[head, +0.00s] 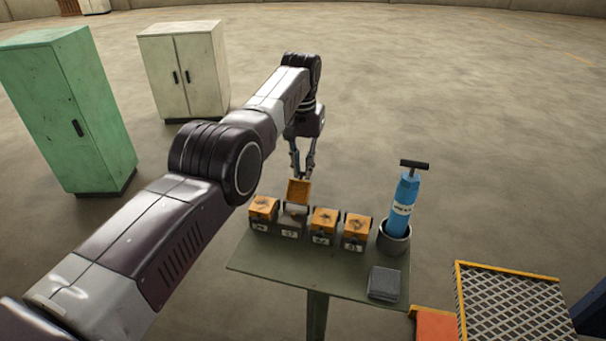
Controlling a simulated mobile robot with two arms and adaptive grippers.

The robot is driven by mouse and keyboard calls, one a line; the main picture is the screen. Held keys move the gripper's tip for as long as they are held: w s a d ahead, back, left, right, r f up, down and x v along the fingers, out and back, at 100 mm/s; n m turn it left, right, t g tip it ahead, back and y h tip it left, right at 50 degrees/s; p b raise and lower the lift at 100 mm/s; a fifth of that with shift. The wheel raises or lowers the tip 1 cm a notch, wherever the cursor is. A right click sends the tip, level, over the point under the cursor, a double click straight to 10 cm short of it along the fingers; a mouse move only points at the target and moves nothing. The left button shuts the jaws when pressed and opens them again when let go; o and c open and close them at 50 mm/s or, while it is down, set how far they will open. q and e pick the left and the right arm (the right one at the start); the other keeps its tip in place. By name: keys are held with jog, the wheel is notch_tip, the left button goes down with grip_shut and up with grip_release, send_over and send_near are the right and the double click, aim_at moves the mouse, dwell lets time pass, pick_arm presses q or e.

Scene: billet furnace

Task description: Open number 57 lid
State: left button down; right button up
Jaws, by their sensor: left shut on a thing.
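Several small boxes with orange lids stand in a row on a grey-green table (278,275). The second box from the left (291,224) has a label that seems to read 57. Its orange lid (299,191) is tilted up, above the level of the other lids. My left gripper (304,175) points down at the top edge of this lid and is shut on it. The exact grip is too small to make out. The lids of the left box (263,207), third box (324,219) and right box (357,226) lie closed. My right gripper is out of view.
A blue pump-like cylinder with a black T-handle (404,203) stands in a grey cup (394,240) right of the boxes. A dark grey block (384,283) lies at the table's front right. A yellow-framed mesh (510,300) is at lower right. Cabinets (65,110) stand behind left.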

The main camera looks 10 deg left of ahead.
pick_arm(q)
jog(key=shift+w+r, duration=0.2)
jog(key=shift+r, duration=0.2)
jog(key=c, duration=2.1)
grip_release()
jog(key=shift+s, duration=0.1)
jog(key=shift+o, duration=0.4)
jog(key=shift+s+f, duration=0.1)
jog(key=shift+s, duration=0.05)
jog(key=shift+f, duration=0.1)
